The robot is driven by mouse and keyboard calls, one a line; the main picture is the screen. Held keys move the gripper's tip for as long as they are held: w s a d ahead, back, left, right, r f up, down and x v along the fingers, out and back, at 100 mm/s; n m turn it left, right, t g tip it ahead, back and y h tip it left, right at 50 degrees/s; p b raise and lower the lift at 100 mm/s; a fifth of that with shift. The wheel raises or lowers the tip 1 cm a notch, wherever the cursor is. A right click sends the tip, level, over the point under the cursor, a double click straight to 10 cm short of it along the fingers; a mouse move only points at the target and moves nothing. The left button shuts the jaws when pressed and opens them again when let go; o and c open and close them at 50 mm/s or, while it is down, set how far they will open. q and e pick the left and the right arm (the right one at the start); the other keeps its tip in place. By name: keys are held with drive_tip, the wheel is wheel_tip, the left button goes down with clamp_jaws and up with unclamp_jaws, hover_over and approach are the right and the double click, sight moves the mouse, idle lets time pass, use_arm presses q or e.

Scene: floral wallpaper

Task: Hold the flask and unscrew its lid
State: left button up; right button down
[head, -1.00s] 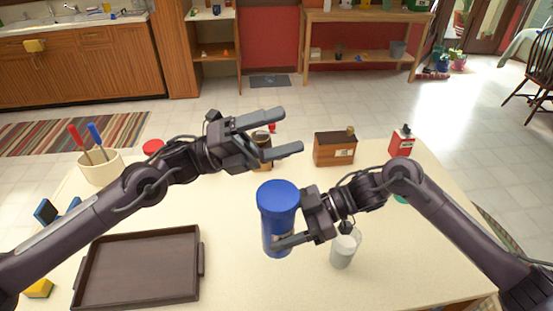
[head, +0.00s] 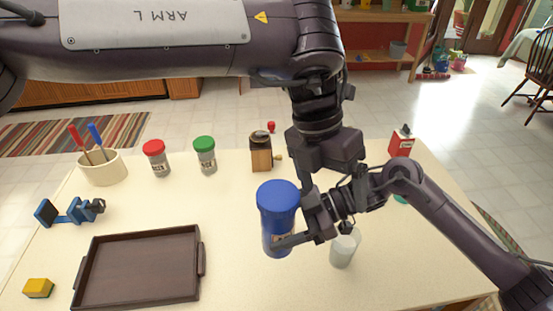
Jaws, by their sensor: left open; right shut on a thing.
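The blue flask (head: 276,238) is upright, with its wide blue lid (head: 278,195) on top. My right gripper (head: 282,239) is shut on the flask's body below the lid, coming from the right. My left arm crosses the top of the view and bends down. My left gripper (head: 331,184) points downward just right of the lid, apart from it, and is open and empty. Its fingers partly overlap my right gripper in the picture, so their tips are hard to make out.
A dark tray (head: 88,288) lies at front left. A clear glass (head: 342,252) stands right of the flask. The table between tray and flask is clear.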

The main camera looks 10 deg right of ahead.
sight(275, 193)
use_arm(q)
drive_tip(key=w+a+r, duration=0.1)
drive_tip(key=a, duration=0.1)
drive_tip(key=w+a+r+t+y, duration=0.1)
drive_tip(key=a, duration=0.2)
drive_tip(key=w+a+r+n+t+y, duration=0.1)
drive_tip(key=a, duration=0.2)
drive_tip(key=shift+w+a, duration=0.1)
drive_tip(key=shift+a, duration=0.1)
use_arm(e)
drive_tip(key=shift+a, duration=0.2)
use_arm(q)
drive_tip(key=shift+a+f+y, duration=0.15)
drive_tip(key=shift+a+y, duration=0.05)
drive_tip(key=shift+y, duration=0.1)
wheel_tip(275, 193, down, 8)
drive_tip(key=shift+d+r, duration=0.1)
drive_tip(key=shift+r, duration=0.05)
use_arm(e)
drive_tip(key=shift+d, duration=0.1)
